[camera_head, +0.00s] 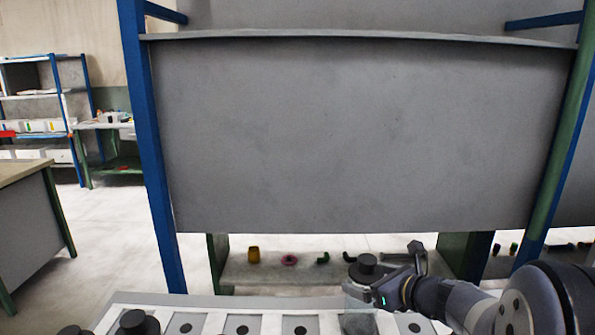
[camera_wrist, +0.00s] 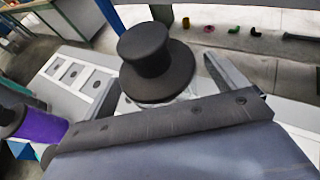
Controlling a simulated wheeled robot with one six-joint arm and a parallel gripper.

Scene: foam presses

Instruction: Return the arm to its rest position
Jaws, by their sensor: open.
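My gripper (camera_head: 384,275) is at the lower right of the head view, over the pale rack (camera_head: 260,322) near the bottom edge. Its jaws are open. A black, spool-shaped knob (camera_head: 367,264) stands upright by the jaws. In the wrist view the same knob (camera_wrist: 146,55) appears between the two spread fingers, with a greyish block partly visible below it. I cannot tell whether the fingers touch it. My arm extends in from the right edge of the head view.
The rack has a row of square cells with dark holes. More black knobs (camera_head: 135,322) stand at its left. A large grey panel (camera_head: 350,130) on blue posts rises behind. A low shelf (camera_head: 295,272) below it holds small coloured pieces. A purple piece (camera_wrist: 40,126) is at left.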

